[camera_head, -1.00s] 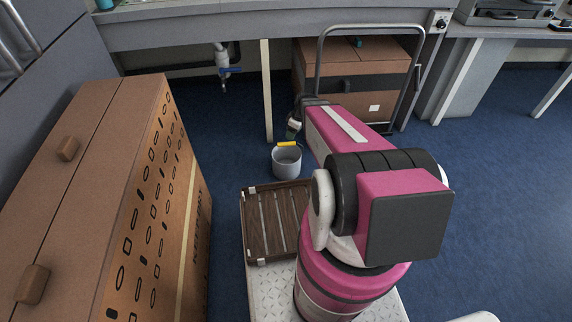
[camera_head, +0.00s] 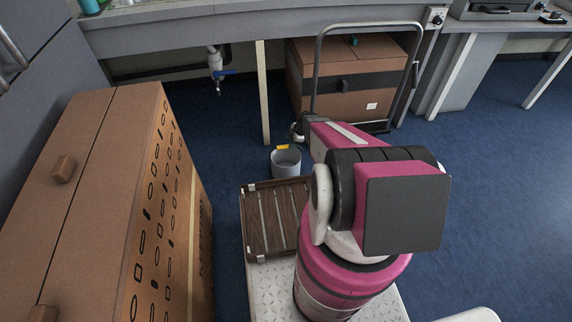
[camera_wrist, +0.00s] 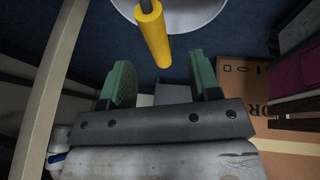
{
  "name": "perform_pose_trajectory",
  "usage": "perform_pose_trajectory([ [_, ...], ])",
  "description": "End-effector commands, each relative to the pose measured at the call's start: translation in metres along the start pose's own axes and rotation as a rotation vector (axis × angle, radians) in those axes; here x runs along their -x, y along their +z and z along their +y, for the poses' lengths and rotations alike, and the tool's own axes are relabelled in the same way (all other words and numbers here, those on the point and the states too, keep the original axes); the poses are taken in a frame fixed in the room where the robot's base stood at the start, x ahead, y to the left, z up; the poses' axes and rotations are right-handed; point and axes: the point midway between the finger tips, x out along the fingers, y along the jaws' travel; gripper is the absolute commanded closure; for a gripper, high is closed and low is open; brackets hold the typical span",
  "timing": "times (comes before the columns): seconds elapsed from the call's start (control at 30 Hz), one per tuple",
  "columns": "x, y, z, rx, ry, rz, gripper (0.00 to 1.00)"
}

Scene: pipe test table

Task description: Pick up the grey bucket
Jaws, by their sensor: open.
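The grey bucket (camera_head: 286,164) stands on the blue floor just beyond the wooden slatted tray in the head view, with a yellow handle grip (camera_head: 282,148) at its rim. In the wrist view the yellow grip (camera_wrist: 152,34) hangs on a grey wire near the top middle, with part of the bucket (camera_wrist: 190,12) behind it. My gripper (camera_wrist: 163,78) shows two green fingers spread apart and empty. The yellow grip lies just ahead of the gap between them, apart from both. In the head view the gripper is at the bucket's far upper side, mostly hidden by my arm.
A slatted wooden tray (camera_head: 274,218) lies in front of the bucket. A table leg (camera_head: 263,92) and a cart with a brown box (camera_head: 345,80) are behind. Open blue floor (camera_head: 480,170) lies on the right.

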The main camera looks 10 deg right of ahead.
Motion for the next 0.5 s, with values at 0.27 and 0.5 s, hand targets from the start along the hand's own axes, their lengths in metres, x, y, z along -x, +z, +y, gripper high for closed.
perform_pose_trajectory([
  [0.27, -0.022, -0.001, 0.001, -0.001, -0.002, 0.001, 0.43],
  [0.5, -0.055, -0.001, 0.004, -0.001, -0.002, 0.001, 0.43],
])
